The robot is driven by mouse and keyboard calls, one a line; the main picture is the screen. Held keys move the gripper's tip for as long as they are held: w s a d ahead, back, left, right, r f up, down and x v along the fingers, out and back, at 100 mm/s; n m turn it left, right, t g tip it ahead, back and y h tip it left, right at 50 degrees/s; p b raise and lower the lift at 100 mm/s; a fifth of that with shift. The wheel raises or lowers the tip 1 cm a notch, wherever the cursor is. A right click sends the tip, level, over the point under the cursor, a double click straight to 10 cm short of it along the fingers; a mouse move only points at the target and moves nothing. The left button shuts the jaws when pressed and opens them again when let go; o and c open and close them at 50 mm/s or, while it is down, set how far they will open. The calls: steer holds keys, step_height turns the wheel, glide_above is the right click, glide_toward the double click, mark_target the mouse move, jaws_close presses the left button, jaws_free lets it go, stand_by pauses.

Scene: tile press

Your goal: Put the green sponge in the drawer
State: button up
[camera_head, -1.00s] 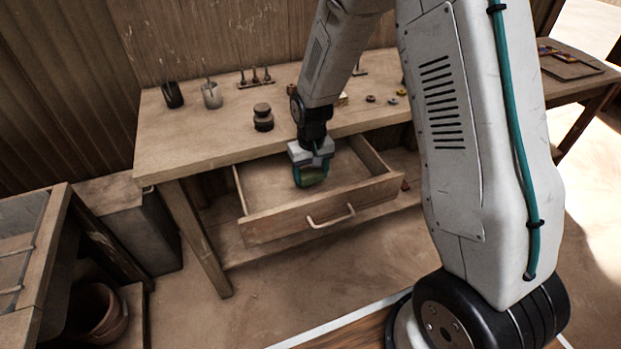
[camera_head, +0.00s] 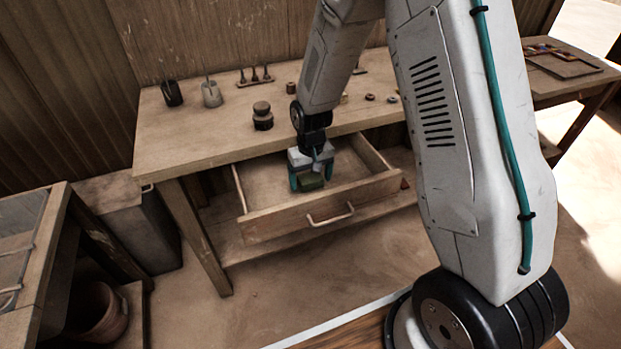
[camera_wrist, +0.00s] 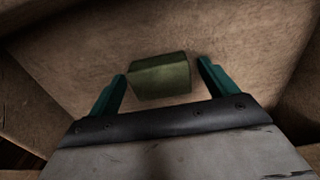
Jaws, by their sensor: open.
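The green sponge (camera_head: 311,182) is inside the open wooden drawer (camera_head: 272,222). In the wrist view the sponge (camera_wrist: 160,76) lies between the two teal fingers, with a gap on each side, over the drawer's bare floor (camera_wrist: 150,35). My gripper (camera_head: 309,183) is open and reaches down into the drawer. It also shows in the wrist view (camera_wrist: 160,82). Whether the sponge rests flat on the drawer floor is hard to tell in the head view, as the gripper covers part of it.
The drawer hangs out from under a wooden workbench (camera_head: 200,140). On the bench stand stacked round dark pieces (camera_head: 263,116), two cups with tools (camera_head: 211,94) and several small parts. A bin (camera_head: 145,222) stands at left. The drawer's left part is empty.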

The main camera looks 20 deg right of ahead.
mark_target(311, 178)
step_height(311, 178, up, 12)
steer(key=s+d+r, duration=0.2)
steer(key=s+r, duration=1.1)
steer(key=r, duration=0.1)
steer(key=s+r, duration=0.2)
steer(key=s, duration=0.6)
steer(key=s+r+t, duration=0.1)
steer(key=s+r, duration=0.2)
steer(key=s, duration=0.6)
steer(key=shift+d, duration=0.45)
